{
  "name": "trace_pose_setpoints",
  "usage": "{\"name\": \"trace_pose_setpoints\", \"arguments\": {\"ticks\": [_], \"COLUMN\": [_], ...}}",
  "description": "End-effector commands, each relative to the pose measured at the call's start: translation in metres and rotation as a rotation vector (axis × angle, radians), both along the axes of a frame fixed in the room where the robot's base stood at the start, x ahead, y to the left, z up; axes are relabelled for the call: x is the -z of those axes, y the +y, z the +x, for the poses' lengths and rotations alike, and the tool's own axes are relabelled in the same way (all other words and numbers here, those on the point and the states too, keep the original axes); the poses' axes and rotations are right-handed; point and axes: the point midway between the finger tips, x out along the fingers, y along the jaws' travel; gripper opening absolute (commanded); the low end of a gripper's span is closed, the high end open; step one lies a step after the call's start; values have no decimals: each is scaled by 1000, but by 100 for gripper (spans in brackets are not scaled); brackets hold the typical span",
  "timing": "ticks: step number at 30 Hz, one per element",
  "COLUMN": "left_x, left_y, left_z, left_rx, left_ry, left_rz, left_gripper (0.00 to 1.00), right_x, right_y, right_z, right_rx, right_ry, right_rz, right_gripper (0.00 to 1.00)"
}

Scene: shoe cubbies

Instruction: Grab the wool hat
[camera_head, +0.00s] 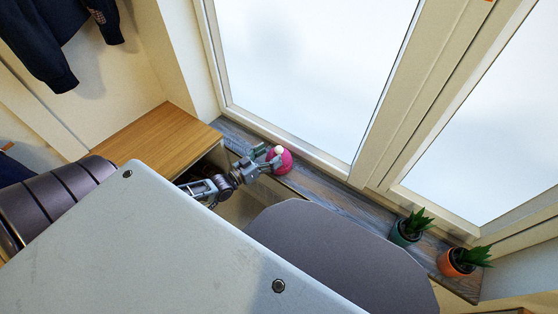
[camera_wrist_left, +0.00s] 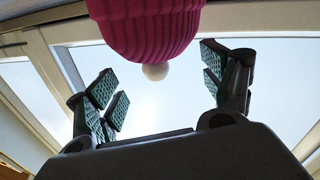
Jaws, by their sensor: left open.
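The wool hat (camera_head: 284,163) is pink with a white pompom and lies on the grey wooden window sill in the head view. In the left wrist view the ribbed pink hat (camera_wrist_left: 150,22) fills the top middle, with its pompom pointing toward the palm. My left gripper (camera_head: 268,159) is at the hat, its fingers beside the pompom end. In the left wrist view its fingers (camera_wrist_left: 165,88) are spread wide, with the pompom between them and a gap to each side. My right gripper is not in view.
The window sill (camera_head: 335,191) runs along the large windows. Two potted plants stand on it at the right, one in a green pot (camera_head: 404,234) and one in an orange pot (camera_head: 456,262). A wooden cabinet top (camera_head: 150,135) is at left. A dark jacket (camera_head: 55,35) hangs above.

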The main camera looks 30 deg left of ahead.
Motion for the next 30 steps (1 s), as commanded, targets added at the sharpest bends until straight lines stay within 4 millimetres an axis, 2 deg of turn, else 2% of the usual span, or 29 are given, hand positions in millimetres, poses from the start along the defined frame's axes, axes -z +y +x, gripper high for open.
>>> {"name": "trace_pose_setpoints", "arguments": {"ticks": [7,18,30], "left_x": [2,1,1], "left_y": [-4,-11,-12], "left_z": [17,43,45], "left_rx": [1,1,1], "left_ry": [-2,0,1], "left_rz": [-1,0,0], "left_gripper": [81,81,81], "right_x": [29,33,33], "right_y": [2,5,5], "right_z": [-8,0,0], "right_rx": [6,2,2], "right_ry": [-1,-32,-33], "right_rz": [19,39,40], "right_gripper": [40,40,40]}}
